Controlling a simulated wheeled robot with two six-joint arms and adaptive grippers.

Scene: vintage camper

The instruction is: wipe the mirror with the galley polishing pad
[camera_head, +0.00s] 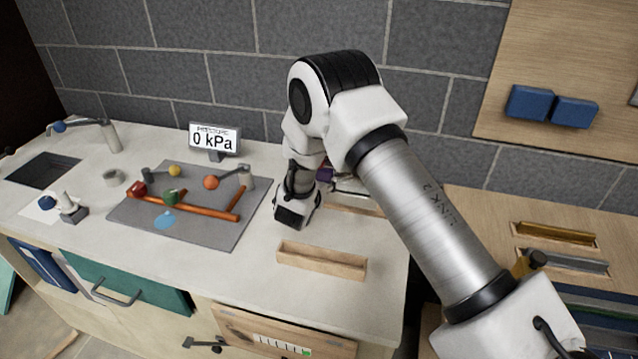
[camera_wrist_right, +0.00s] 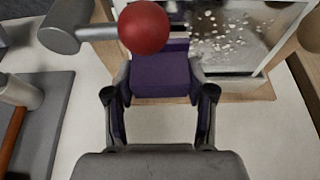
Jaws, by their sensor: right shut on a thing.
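My right gripper (camera_head: 293,218) hangs low over the counter, right of the grey mat. In the right wrist view, its two fingers (camera_wrist_right: 160,105) are shut on a purple block (camera_wrist_right: 160,77), which looks like the polishing pad. A bit of purple (camera_head: 324,173) shows beside my arm in the head view. The mirror appears to be the shiny panel with pale spots (camera_wrist_right: 235,35), just beyond and right of the pad in the wrist view. My arm hides most of it in the head view. I cannot tell whether the pad touches it. My left gripper is not in view.
A red ball on a grey lever (camera_wrist_right: 143,27) rises close to the pad. The grey mat (camera_head: 225,235) holds orange pipes and knobs. An empty wooden tray (camera_head: 322,262) lies in front of my gripper. A pressure display (camera_head: 214,138) stands behind. The counter's front right is clear.

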